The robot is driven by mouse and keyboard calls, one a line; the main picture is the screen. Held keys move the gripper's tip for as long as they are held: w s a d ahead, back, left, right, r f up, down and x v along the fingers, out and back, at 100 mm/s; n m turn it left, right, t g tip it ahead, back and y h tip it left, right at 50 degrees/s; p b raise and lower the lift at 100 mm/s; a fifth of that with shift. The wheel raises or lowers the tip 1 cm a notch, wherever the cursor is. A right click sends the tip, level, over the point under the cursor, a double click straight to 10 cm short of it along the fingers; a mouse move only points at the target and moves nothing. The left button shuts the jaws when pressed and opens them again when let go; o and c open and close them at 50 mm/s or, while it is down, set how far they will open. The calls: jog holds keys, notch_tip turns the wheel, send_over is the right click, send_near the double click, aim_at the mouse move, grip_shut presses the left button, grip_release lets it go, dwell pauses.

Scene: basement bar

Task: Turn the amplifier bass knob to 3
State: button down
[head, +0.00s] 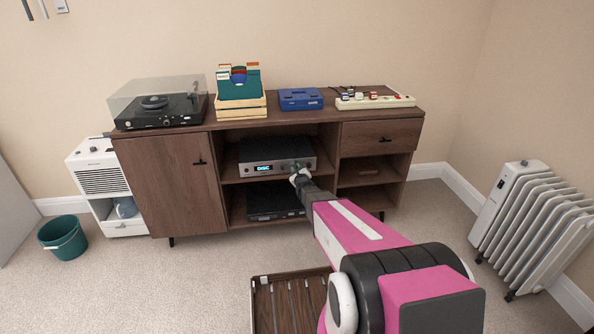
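The amplifier (256,156) is a silver-grey unit with a lit display reading "DISC", on the upper middle shelf of the brown wooden sideboard. Its front faces me. My gripper (298,175) is at the right part of the amplifier's front, where the knobs are. The fingertips are small and dark here and seem at or very near the panel. The knobs behind and around the gripper are too small and partly covered, so the bass knob and its setting cannot be read. I cannot tell whether the fingers are open or closed on a knob.
A dark player (272,202) sits on the shelf below. The sideboard (175,185) has shelf walls close around the amplifier. A turntable (160,108), record crate (241,105), blue box (300,99) and power strip (375,102) stand on top. A radiator (533,225) stands right.

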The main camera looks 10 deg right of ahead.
jog(key=c, duration=1)
grip_release()
jog(key=shift+o, duration=0.2)
jog(key=s, duration=1)
jog(key=shift+s+d, duration=0.3)
jog(key=shift+s, duration=0.1)
